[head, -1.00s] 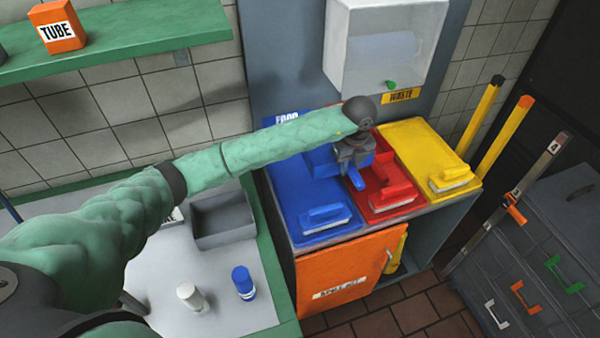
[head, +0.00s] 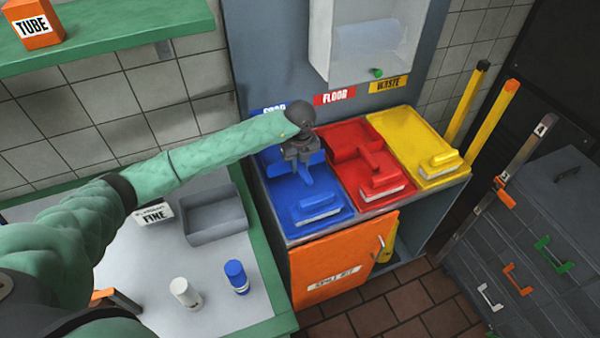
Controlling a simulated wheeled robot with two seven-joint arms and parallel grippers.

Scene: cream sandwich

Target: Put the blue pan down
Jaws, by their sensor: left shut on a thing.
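The blue pan (head: 306,173) is in my left gripper (head: 299,157), which is shut on it. The gripper and my forearm hide part of the pan. They are over the back part of the blue tray (head: 282,195), under the partly hidden FOOD label. I cannot tell whether the pan touches the tray. A blue brush (head: 318,206) lies at the front of the same tray. My right gripper is not in view.
The red tray (head: 338,178) beside it holds a red pan (head: 372,158) and brush. The yellow tray (head: 405,130) holds a yellow brush. An orange cabinet door (head: 335,265) is below. A grey bin (head: 215,222) and two bottles stand on the left bench.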

